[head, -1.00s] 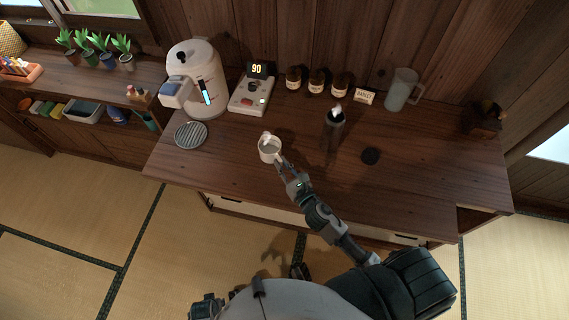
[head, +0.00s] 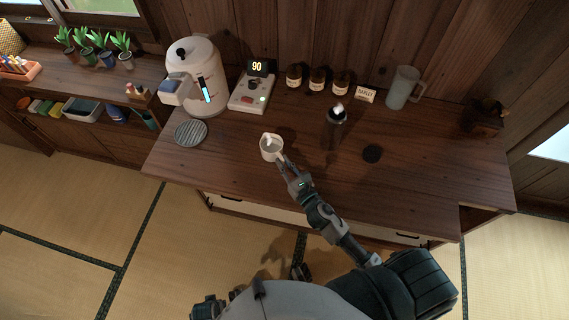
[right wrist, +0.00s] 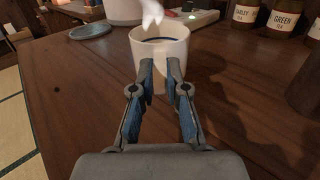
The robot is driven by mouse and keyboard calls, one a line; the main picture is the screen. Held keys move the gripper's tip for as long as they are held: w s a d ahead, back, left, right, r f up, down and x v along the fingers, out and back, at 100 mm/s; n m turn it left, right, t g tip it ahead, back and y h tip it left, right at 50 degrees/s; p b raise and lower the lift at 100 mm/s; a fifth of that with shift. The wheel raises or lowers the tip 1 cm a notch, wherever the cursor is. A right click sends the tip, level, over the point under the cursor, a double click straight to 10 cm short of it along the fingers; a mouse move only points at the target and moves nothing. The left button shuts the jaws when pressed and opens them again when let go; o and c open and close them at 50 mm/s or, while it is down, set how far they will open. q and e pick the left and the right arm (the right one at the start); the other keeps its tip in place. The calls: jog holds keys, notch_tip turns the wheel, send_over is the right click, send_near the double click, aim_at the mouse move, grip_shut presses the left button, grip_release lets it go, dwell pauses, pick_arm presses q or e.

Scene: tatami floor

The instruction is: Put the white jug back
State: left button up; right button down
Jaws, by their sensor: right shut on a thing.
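The white jug (head: 271,151) is near the front middle of the wooden counter, upright. In the right wrist view the jug (right wrist: 161,49) has a dark blue line inside its rim. My right gripper (head: 283,162) is shut on the near side of the jug, where the handle is. In the right wrist view the fingers of the right gripper (right wrist: 159,76) hide the held part. I cannot tell whether the jug's base touches the counter. My left gripper is not clearly in view.
A white dispenser (head: 203,85), a round ribbed grey pad (head: 190,132) and a scale reading 90 (head: 249,95) are at left. Brown jars (head: 316,80) and a translucent pitcher (head: 403,88) line the back.

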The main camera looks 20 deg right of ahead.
jog(key=shift+s+a+f, duration=0.1)
jog(key=shift+s+f, duration=0.05)
jog(key=shift+f, duration=0.35)
jog(key=shift+s+a+f, duration=0.1)
jog(key=shift+f, duration=0.35)
jog(key=c, duration=1.1)
grip_release()
jog(key=shift+s+f, duration=0.15)
jog(key=shift+s, duration=0.4)
jog(key=s+d, duration=0.1)
jog(key=s, duration=0.5)
jog(key=s+d+r, duration=0.1)
jog(key=s, duration=0.3)
jog(key=shift+d+r, duration=0.1)
jog(key=shift+d, duration=0.2)
jog(key=shift+s+d+r, duration=0.15)
jog(key=shift+d, duration=0.2)
jog(key=shift+a, duration=0.1)
